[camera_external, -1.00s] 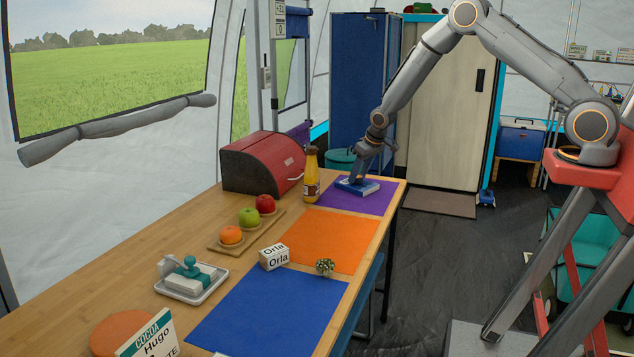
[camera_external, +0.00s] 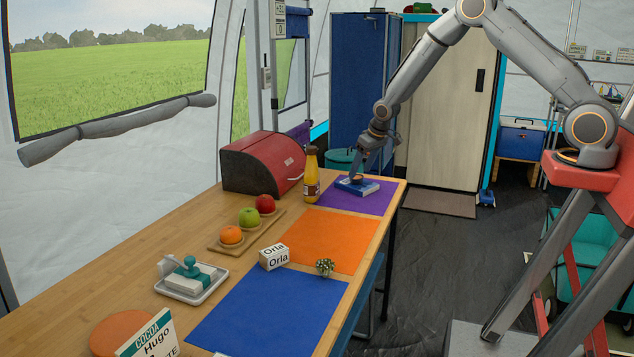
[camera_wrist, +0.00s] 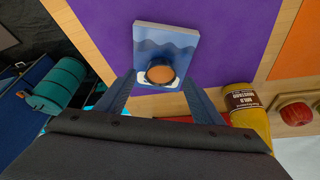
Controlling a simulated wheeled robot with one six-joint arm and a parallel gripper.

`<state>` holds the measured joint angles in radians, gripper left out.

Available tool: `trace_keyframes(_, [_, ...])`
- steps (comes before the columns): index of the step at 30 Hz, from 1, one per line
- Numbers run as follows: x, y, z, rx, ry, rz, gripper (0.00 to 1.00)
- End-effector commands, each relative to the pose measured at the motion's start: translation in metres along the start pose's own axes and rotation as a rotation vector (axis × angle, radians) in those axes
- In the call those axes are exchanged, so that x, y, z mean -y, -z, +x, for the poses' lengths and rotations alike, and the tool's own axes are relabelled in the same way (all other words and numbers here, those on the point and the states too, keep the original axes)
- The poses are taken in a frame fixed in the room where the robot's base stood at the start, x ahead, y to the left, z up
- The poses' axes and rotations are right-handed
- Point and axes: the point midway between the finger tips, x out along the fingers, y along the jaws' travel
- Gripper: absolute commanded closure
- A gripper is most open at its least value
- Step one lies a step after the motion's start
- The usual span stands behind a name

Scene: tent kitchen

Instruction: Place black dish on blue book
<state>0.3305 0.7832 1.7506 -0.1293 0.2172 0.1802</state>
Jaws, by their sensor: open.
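The blue book (camera_external: 369,188) lies flat on the purple mat at the far end of the table. It also shows in the wrist view (camera_wrist: 178,38), with pale wave shapes on its cover. The small round black dish (camera_wrist: 160,82), with an orange-brown inside, sits on the book near its edge closest to me. In the external view the dish (camera_external: 357,180) is small and partly hidden by the fingers. My gripper (camera_external: 364,164) is open just above the dish. In the wrist view its two fingers (camera_wrist: 160,88) stand apart on either side of the dish and hold nothing.
A yellow mustard bottle (camera_external: 311,176) stands just left of the purple mat (camera_external: 375,203), near the red bread box (camera_external: 262,165). Fruit (camera_external: 249,217) sits on a board nearby. The orange mat (camera_external: 325,240) is largely clear; a small plant (camera_external: 325,266) stands at its near edge.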

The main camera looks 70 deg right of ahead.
Motion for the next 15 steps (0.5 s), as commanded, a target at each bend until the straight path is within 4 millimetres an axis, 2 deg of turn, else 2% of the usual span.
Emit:
trace_keyframes(9, [0.0, 0.001, -0.056, -0.003, 0.0, 0.001, 0.39])
trace_keyframes(15, [0.0, 0.001, -0.08, -0.002, 0.0, 0.0, 0.39])
